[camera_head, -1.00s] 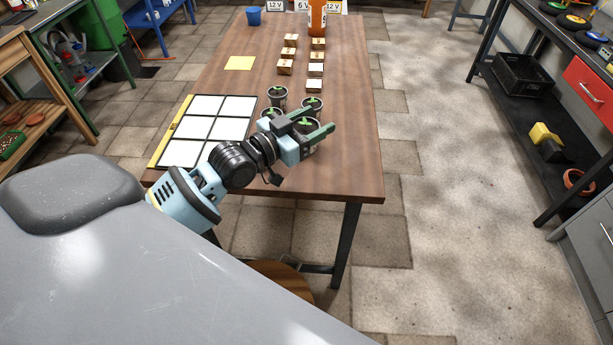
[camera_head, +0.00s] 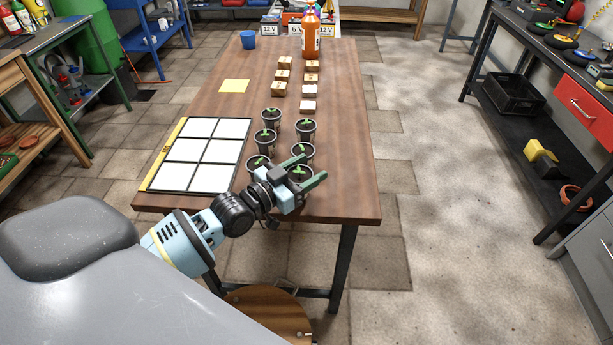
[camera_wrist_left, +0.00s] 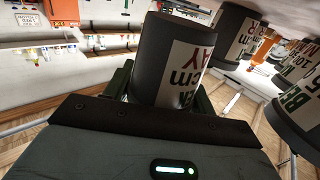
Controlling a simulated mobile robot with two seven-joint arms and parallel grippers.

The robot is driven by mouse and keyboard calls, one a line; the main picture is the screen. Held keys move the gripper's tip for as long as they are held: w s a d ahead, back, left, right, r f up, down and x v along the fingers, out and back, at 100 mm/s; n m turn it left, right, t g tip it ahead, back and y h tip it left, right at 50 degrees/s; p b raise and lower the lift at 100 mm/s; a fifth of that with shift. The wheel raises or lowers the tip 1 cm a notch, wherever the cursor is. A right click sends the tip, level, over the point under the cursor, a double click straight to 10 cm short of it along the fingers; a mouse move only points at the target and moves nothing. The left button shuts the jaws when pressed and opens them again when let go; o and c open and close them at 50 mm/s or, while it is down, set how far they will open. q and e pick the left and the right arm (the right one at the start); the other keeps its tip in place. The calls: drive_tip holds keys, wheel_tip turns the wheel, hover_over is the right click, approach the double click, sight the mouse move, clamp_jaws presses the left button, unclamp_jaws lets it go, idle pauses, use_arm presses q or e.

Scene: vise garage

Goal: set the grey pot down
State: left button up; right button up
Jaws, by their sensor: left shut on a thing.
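My left gripper (camera_head: 314,168) is shut on a dark grey pot (camera_head: 300,173) with a green seedling, at the near end of a cluster of similar pots. In the left wrist view the held grey pot (camera_wrist_left: 175,58) sits between the fingers, its white label with dark print partly showing. Whether its base touches the wooden table (camera_head: 345,180) cannot be told. Several other seedling pots stand in two columns, such as one pot (camera_head: 306,131) behind it. Neighbouring pots (camera_wrist_left: 236,30) also show at the right of the wrist view. My right gripper is not in view.
A board with white squares (camera_head: 188,186) lies left of the pots. Small wooden blocks (camera_head: 308,92), a yellow sheet (camera_head: 234,86), a blue cup (camera_head: 248,40) and an orange bottle (camera_head: 310,36) are farther back. The table's right strip is bare. A round stool (camera_head: 265,310) stands below the near edge.

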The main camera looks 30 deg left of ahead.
use_arm(q)
drive_tip(key=shift+f, duration=0.95)
drive_tip(key=shift+f, duration=0.1)
drive_tip(key=shift+f, duration=0.1)
drive_tip(key=o, duration=1)
drive_tip(key=shift+o, duration=0.2)
drive_tip(key=shift+f, duration=0.15)
drive_tip(key=shift+o, duration=0.3)
drive_tip(key=shift+r+b+v, duration=0.15)
drive_tip(key=shift+b+v, duration=0.05)
drive_tip(key=shift+v, duration=1.75)
drive_tip(key=shift+r+b+v, duration=0.15)
drive_tip(key=shift+r+v, duration=0.05)
drive_tip(key=shift+v, duration=1.75)
